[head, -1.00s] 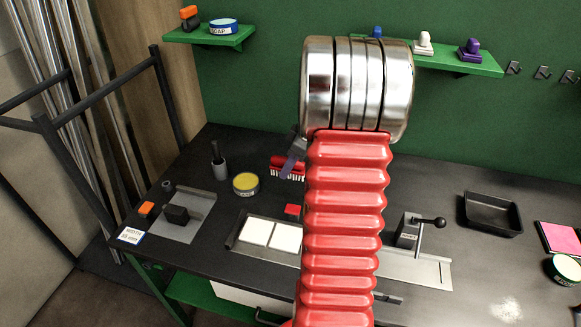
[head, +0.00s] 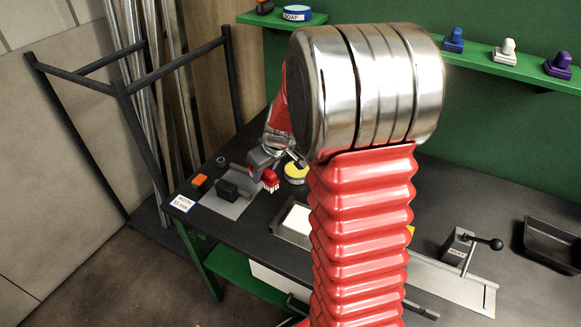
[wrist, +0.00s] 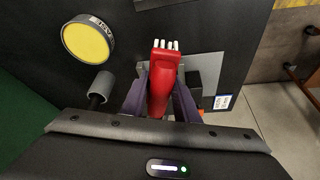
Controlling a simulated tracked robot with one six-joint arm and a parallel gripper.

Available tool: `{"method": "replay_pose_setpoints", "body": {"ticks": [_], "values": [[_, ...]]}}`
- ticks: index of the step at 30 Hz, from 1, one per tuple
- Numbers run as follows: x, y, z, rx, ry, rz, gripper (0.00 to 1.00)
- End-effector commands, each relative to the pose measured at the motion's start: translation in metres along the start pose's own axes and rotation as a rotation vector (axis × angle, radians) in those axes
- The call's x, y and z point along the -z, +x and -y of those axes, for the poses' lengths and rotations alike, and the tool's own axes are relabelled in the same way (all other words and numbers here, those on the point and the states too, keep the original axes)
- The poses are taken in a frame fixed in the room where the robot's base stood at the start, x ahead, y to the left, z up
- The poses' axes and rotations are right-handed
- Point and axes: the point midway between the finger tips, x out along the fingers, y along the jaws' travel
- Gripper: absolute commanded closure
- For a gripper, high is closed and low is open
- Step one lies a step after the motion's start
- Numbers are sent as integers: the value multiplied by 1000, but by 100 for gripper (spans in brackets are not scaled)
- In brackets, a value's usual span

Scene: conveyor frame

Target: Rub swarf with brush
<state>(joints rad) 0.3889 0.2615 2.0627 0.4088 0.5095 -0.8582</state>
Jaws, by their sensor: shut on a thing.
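My gripper (head: 262,168) is shut on the red brush (head: 270,179), which has white bristles. In the head view they are above the left part of the bench, beside a grey plate with a dark block (head: 228,191). In the wrist view the brush (wrist: 163,82) sits between the two purple fingers of my gripper (wrist: 160,92), its bristles pointing away from me. The brush head is over or next to the edge of the metal plate (wrist: 211,66); I cannot tell whether it touches. No swarf can be made out, and my arm hides the bench's middle.
An orange block (head: 199,181) and a label card (head: 181,203) lie by the bench's left edge. A lever device (head: 458,247) stands right.

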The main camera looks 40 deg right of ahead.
Motion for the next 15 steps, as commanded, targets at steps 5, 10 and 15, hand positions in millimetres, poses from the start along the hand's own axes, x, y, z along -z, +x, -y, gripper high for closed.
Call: {"method": "replay_pose_setpoints", "body": {"ticks": [5, 10, 15], "values": [[18, 8, 45, -16, 35, -1, 90], [28, 13, 82, -29, 67, -1, 90], [37, 16, 117, -40, 93, 0, 90]]}}
